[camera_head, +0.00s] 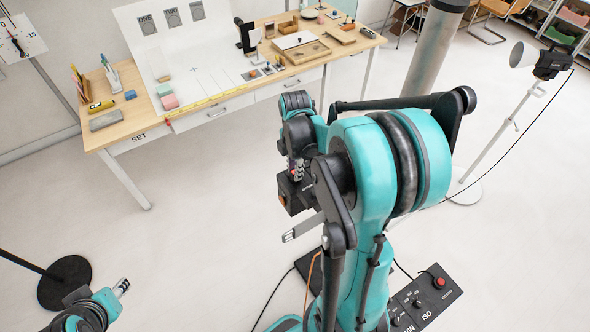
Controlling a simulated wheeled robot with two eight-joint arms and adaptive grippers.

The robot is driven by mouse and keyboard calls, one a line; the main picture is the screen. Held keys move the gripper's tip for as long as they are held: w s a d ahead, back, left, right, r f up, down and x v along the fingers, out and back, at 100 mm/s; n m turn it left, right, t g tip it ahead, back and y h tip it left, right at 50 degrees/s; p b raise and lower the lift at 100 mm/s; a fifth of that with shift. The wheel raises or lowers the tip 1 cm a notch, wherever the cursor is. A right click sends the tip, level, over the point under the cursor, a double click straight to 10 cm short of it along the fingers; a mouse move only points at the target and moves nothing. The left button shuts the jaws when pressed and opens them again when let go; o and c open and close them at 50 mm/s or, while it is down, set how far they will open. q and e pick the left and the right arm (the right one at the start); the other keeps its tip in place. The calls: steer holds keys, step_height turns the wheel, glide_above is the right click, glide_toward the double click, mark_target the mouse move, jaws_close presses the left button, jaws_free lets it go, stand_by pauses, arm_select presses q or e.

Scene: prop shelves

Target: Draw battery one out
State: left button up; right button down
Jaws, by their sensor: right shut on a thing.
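My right arm fills the middle of the view, and its wrist bends down on the left side of the big teal joint. My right gripper (296,171) points down and is shut on a black block (293,198), which seems to be a battery. No number can be read on it. The arm hides its right side, so I cannot tell whether it sits in a holder or is free. A grey bar with a dark-striped tip (291,237) shows just below it. My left gripper (122,287) is at the bottom left, away from everything; its finger gap is too small to judge.
A wooden workbench (128,131) with tools, blocks and trays stands at the back left. A lamp on a stand (511,124) is at the right, beside a grey column (433,50). A black panel with a red button (439,282) lies at the bottom right.

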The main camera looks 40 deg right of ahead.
steer(key=shift+r, duration=0.45)
stand_by(1.0)
steer(key=shift+r+p, duration=1.2)
steer(key=shift+r, duration=0.2)
steer(key=shift+r+p, duration=0.85)
steer(key=shift+r, duration=0.45)
steer(key=shift+r+p, duration=1.3)
steer(key=shift+r, duration=0.7)
